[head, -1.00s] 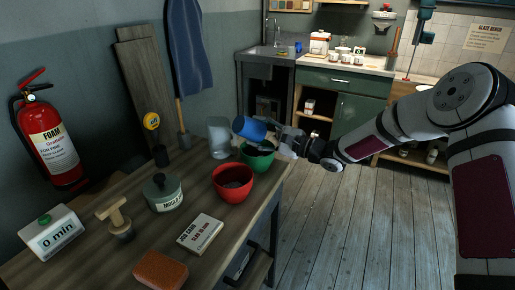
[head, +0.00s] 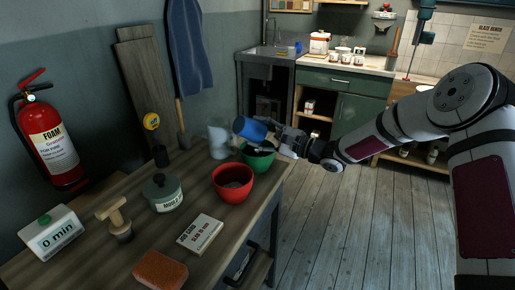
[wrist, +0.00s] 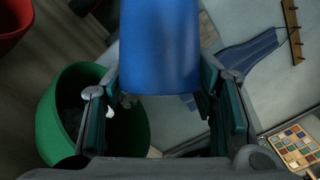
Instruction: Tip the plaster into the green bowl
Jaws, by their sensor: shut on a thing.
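My gripper (head: 286,139) is shut on a blue cup (head: 250,129), which it holds tilted, mouth towards the left, above the green bowl (head: 258,162). The wrist view shows the blue cup (wrist: 160,45) between the two fingers (wrist: 160,78). The green bowl (wrist: 58,130) stands below and to the left there, with greyish-white matter inside. Small white bits show by the left finger, against the bowl. The inside of the cup is hidden, so I cannot tell how much plaster it holds.
A translucent whitish container (head: 218,145) stands behind. A lidded pot (head: 163,194), a card (head: 200,234) and an orange-brown sponge (head: 160,269) lie nearer. The bench's right edge is close to the bowls.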

